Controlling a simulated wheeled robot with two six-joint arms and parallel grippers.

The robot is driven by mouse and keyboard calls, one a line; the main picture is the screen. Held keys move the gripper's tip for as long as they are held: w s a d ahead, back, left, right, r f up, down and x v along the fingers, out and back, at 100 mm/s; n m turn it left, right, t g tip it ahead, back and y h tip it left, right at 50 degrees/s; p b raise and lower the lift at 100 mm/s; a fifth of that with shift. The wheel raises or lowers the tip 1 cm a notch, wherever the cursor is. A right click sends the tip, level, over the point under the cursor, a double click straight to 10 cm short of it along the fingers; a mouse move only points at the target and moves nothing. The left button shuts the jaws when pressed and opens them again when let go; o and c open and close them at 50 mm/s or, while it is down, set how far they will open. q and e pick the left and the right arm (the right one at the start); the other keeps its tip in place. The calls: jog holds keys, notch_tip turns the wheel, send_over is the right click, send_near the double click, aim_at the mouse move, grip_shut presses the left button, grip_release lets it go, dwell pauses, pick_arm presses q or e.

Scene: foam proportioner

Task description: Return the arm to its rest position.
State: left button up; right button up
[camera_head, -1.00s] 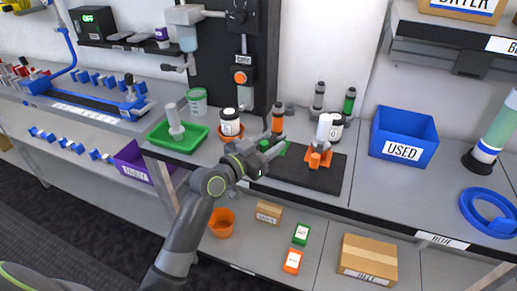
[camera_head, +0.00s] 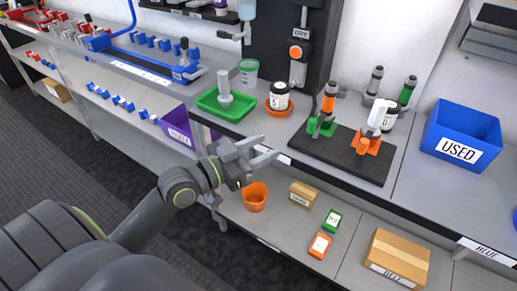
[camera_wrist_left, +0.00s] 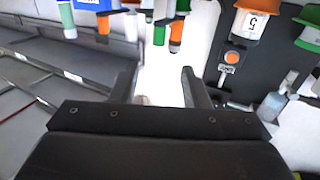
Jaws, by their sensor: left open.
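My left gripper (camera_head: 262,157) is open and empty in the head view. It hangs in front of the bench edge, below the green tray and left of the dark mat. In the left wrist view its two fingers (camera_wrist_left: 160,85) stand apart with nothing between them. My left arm comes in from the lower left, bent at the elbow. My right gripper shows in neither view.
The bench holds a green tray (camera_head: 209,107), a dark mat (camera_head: 312,147) with green and orange holders, and a blue USED bin (camera_head: 437,128). An orange pot (camera_head: 256,204) and a carton (camera_head: 410,255) stand on the lower shelf. Dark floor lies in front.

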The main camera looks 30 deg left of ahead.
pick_arm(q)
jog(key=shift+s+a, duration=0.1)
jog(key=shift+s, duration=0.15)
dwell(0.3)
jog(key=w+a+f+n+g+y+p, duration=0.1)
jog(key=w+a+f+n+y, duration=0.15)
jog(key=a+f, duration=0.45)
jog(key=w+a+f+n+g+y+p, duration=0.15)
jog(key=f+y, duration=0.25)
jog(key=f, duration=0.8)
jog(key=s+a+f+n+g+y, duration=0.1)
jog(key=s+a+f+g, duration=0.15)
jog(key=f, duration=0.55)
jog(key=s+a+f+n+g+y, duration=0.1)
jog(key=s+a+f, duration=0.1)
jog(key=s+f, duration=0.35)
jog(key=s+d+f+g+p, duration=0.15)
jog(key=s+f+g, duration=0.35)
jog(key=s+f, duration=1.15)
jog(key=s+d+f+g, duration=0.2)
jog(key=s+f, duration=0.2)
jog(key=s, duration=0.4)
jog(key=s+d+f+g+p, duration=0.1)
jog(key=s+d+f+g, duration=0.1)
jog(key=s, duration=0.6)
jog(key=shift+s+d+f, duration=0.4)
jog(key=shift+d+f, duration=0.4)
jog(key=shift+f, duration=0.15)
